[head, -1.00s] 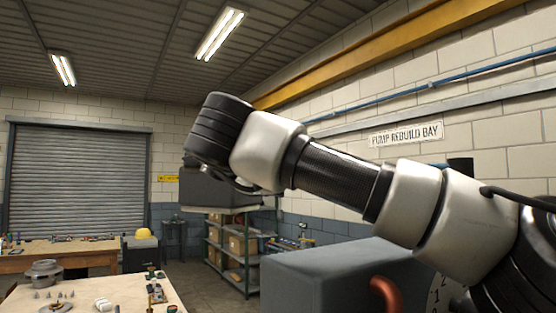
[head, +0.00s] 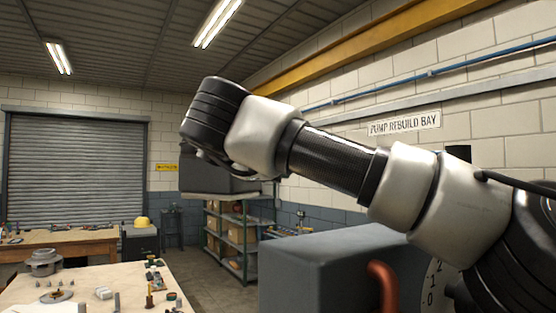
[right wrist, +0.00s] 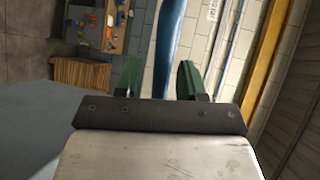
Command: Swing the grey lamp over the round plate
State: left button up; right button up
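The round plate appears to be the small flat disc (head: 60,296) lying on the near pale worktable at the lower left of the head view, with a small part at its centre. I cannot pick out the grey lamp for sure. A dark grey boxy shape (head: 212,182) shows below the end of my right arm, partly hidden by it; I cannot tell whether it is the lamp or part of my gripper. My left gripper is not in view.
The worktable (head: 110,280) also carries a grey pump casing (head: 43,262), a white block (head: 104,293) and several small parts. A large grey cabinet (head: 315,265) with a red pipe (head: 383,285) stands in front at right. A green shelf rack (head: 238,245) stands behind.

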jog(key=b+v, duration=0.4)
jog(key=v, duration=0.6)
jog(key=shift+s, duration=0.3)
jog(key=shift+a, duration=0.1)
